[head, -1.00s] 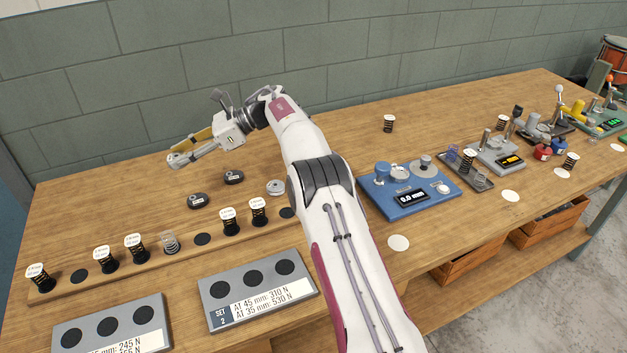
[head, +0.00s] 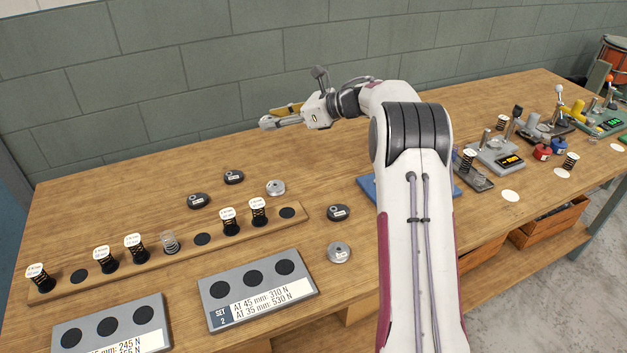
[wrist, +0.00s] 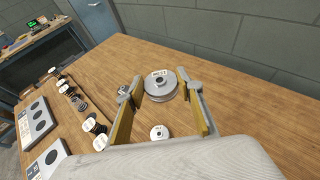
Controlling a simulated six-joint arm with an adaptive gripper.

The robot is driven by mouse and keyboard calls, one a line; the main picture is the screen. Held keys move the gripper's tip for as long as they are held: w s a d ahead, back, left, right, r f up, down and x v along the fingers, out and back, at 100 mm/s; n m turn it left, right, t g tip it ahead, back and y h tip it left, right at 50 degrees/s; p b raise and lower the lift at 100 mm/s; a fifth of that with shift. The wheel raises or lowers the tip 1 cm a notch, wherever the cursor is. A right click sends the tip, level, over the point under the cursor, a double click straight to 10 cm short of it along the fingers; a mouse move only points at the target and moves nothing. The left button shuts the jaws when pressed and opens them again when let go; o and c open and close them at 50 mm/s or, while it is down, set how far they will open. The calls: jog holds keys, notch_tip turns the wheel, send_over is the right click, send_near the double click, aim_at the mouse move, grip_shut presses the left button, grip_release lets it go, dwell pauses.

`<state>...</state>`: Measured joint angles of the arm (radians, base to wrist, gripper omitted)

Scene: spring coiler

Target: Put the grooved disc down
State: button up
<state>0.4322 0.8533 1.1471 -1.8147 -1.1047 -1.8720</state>
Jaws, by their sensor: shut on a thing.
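The grooved disc (wrist: 160,86) is a grey metal disc with a white label and a groove around its rim. In the wrist view it sits between the two yellow-padded fingertips of my gripper (wrist: 162,97), which is shut on it. In the head view my gripper (head: 274,121) is raised above the back of the wooden table, near the wall. The disc cannot be made out clearly there. The gap beneath the disc is hard to judge.
A wooden rack (head: 190,254) holds several springs. The Set 2 tray (head: 305,277) stands in front. Bare wood is free at the back left.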

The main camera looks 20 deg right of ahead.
jog(key=s+d+f+m+t+h, duration=0.2)
jog(key=s+d+f+m, duration=0.1)
jog(key=d, duration=0.4)
jog(key=m+t+h, duration=0.1)
jog(key=m+h, duration=0.1)
jog(key=h, duration=0.1)
send_over(317, 182)
notch_tip(317, 182, down, 6)
jog(key=shift+r, duration=0.1)
jog(key=shift+f, duration=3.1)
jog(key=shift+f, duration=1.9)
jog(key=shift+f, duration=0.1)
